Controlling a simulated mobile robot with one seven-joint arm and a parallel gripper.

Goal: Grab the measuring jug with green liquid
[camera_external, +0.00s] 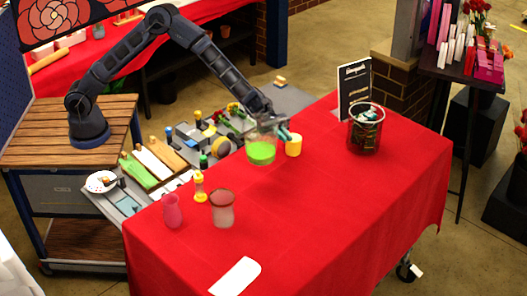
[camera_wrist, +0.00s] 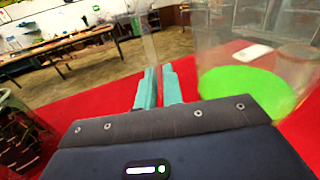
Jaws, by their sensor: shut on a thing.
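The clear measuring jug (camera_external: 261,151) with bright green liquid is at the far edge of the red-covered table, in the middle of the external view. It fills the right side of the wrist view (camera_wrist: 245,85), close beside my fingers. My gripper (camera_external: 285,133) has teal fingertips, which also show in the wrist view (camera_wrist: 158,88), nearly together with a thin gap. It is shut on the jug at its side; the exact held part is see-through and hard to make out. I cannot tell whether the jug's base touches the cloth.
A pink cup (camera_external: 173,211), a yellow bottle (camera_external: 199,187) and a glass (camera_external: 222,210) stand left. The table's centre is clear.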

